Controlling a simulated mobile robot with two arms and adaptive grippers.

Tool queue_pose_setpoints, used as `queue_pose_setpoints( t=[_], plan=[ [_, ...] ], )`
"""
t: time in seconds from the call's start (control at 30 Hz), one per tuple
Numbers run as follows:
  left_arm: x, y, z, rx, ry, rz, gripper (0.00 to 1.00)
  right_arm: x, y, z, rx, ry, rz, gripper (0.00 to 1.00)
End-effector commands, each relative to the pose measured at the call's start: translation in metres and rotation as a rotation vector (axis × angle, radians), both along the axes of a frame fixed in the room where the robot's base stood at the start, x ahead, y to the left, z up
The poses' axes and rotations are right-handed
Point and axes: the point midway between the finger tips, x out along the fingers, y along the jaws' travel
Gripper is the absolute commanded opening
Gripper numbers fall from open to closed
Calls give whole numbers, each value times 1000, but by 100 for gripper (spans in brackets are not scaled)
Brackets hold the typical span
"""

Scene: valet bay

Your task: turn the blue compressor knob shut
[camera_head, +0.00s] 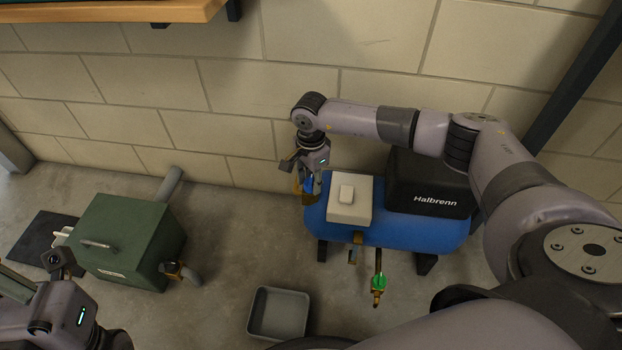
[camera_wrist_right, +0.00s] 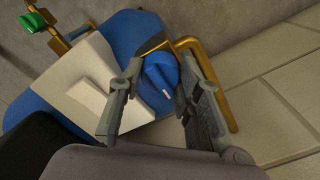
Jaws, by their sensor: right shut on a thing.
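The blue compressor knob (camera_wrist_right: 160,72) has a white mark and sits between the fingers of my right gripper (camera_wrist_right: 160,95) in the right wrist view. My right gripper is shut on it. In the head view my right gripper (camera_head: 308,185) is at the left end of the blue compressor tank (camera_head: 405,232), and the fingers largely hide the knob. My left gripper (camera_head: 45,272) is at the lower left, partly cut off by the frame; its jaw opening is unclear.
A brass pipe (camera_wrist_right: 222,85) runs close beside the right gripper's fingers. A green-handled valve (camera_head: 379,282) projects from the compressor's front. A grey tray (camera_head: 279,313) and a green box (camera_head: 130,240) stand on the floor. The block wall (camera_head: 230,90) is close behind.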

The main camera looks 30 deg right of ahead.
Motion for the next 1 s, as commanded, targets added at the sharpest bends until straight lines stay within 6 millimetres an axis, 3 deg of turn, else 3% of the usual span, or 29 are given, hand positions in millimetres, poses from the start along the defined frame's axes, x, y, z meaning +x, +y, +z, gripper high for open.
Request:
queue_pose_setpoints(
  t=[0.47,0.5,0.8,1.0],
  plan=[
    [0,1,1,-9,-3,2,0,1,0,1,-1,-3,16,4],
    [0,1,1,-9,-5,2,0,1,0,1,-1,-3,15,32],
    [0,1,3,-7,-10,2,0,1,0,0,0,-2,14,52],
    [-1,0,3,-1,-11,1,0,0,0,0,0,-1,14,52]
  ],
)
